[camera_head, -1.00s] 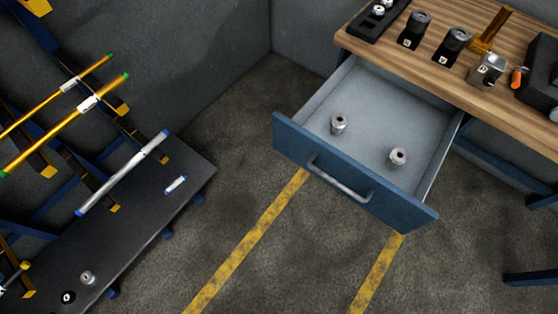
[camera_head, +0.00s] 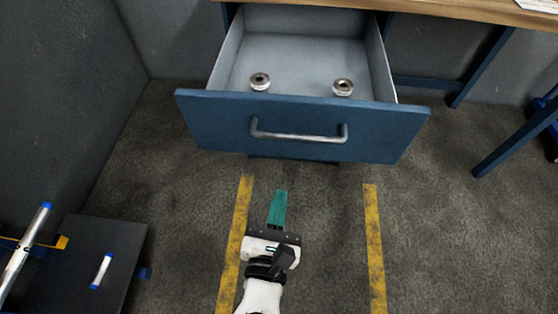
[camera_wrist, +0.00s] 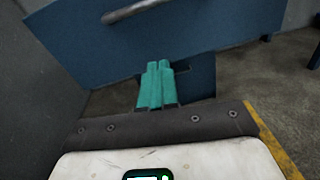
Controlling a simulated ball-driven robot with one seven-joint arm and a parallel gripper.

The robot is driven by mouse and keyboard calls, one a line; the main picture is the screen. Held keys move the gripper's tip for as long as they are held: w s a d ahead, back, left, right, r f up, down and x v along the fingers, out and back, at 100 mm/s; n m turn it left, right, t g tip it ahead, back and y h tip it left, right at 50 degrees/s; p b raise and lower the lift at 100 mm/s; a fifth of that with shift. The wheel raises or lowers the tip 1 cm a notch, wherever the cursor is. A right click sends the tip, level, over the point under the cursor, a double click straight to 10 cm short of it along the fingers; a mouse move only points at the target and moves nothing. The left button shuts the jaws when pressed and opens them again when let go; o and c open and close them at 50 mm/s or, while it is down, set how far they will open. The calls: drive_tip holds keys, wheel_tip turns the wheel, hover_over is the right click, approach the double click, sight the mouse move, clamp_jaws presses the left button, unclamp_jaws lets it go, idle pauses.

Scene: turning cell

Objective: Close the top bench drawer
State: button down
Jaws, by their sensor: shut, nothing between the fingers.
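The top bench drawer (camera_head: 220,122) stands open, pulled out from under the wooden bench top. Its blue front carries a grey bar handle (camera_head: 298,136). Two small metal parts, one on the left (camera_head: 260,82) and one on the right (camera_head: 343,87), stand inside it. My gripper (camera_head: 280,194) has teal fingers and is shut and empty. In the head view it appears just below the drawer front, apart from the handle. In the wrist view the teal fingers (camera_wrist: 158,68) point towards the blue front (camera_wrist: 190,45), with the handle (camera_wrist: 130,10) above them.
The wooden bench top (camera_head: 440,8) is at the back, with blue legs (camera_head: 490,60) at right. A dark low shelf (camera_head: 75,270) with a blue-ended rod (camera_head: 25,250) is at lower left. Yellow floor stripes (camera_head: 374,250) flank bare floor before the drawer.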

drive_tip(key=a+n+y, duration=0.1)
drive_tip(key=a+n, duration=0.1)
drive_tip(key=a, duration=0.1)
drive_tip(key=b, duration=0.3)
approach(272, 147)
drive_tip(key=shift+t, duration=0.3)
drive_tip(key=w+r, duration=0.1)
drive_tip(key=w, duration=0.1)
drive_tip(key=w+r, duration=0.1)
drive_tip(key=w, duration=0.1)
drive_tip(key=w+d+r, duration=0.1)
drive_tip(key=w, duration=0.2)
drive_tip(key=shift+r, duration=0.35)
